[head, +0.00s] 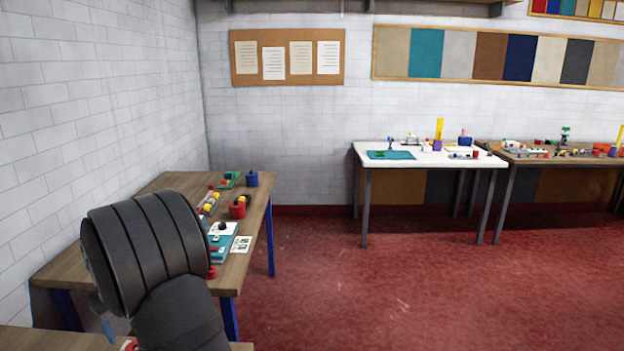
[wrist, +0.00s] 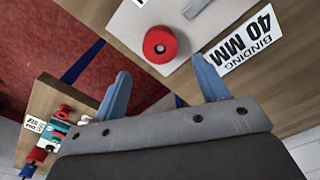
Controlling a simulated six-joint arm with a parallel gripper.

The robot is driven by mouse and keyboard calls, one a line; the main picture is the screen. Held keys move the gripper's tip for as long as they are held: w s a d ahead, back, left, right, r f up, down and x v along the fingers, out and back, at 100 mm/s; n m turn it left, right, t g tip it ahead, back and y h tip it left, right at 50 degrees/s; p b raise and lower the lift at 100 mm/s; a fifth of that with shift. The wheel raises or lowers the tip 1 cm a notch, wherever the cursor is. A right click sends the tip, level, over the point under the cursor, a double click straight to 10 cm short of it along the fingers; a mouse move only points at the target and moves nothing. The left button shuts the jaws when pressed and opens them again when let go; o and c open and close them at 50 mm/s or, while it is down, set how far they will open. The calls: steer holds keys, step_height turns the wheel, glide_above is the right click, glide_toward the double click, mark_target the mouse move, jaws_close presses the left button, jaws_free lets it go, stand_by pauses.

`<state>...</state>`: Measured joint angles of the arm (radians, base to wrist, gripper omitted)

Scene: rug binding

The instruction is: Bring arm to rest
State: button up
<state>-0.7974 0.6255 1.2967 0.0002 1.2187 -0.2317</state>
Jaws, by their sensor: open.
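My arm shows large and dark at the lower left of the head view, in front of a wooden table (head: 70,268). My gripper (wrist: 162,88) shows in the wrist view with its two blue fingers spread apart and nothing between them. A red roll (wrist: 160,45) lies on a white sheet on a wooden table top beyond the fingers, apart from them. A white label reading "BINDING 40 MM" (wrist: 240,45) lies right of the roll, partly behind the right finger. In the head view the gripper's fingers are mostly hidden by the arm.
The left table holds a red container (head: 237,211), a blue container (head: 252,179) and small parts. A white table (head: 440,160) and a brown table (head: 550,160) with several items stand along the back wall. The red floor (head: 400,290) between is clear.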

step_height(320, 180, down, 7)
steer(key=shift+f, duration=0.1)
step_height(320, 180, up, 7)
steer(key=shift+r, duration=0.2)
steer(key=o, duration=0.7)
steer(key=s+r+n, duration=0.3)
steer(key=s+r, duration=0.2)
steer(key=s, duration=0.6)
steer(key=s+r+n, duration=0.3)
steer(key=s+r, duration=0.3)
steer(key=s, duration=0.4)
steer(key=f, duration=1)
steer(key=shift+s+a, duration=0.1)
steer(key=shift+a, duration=0.2)
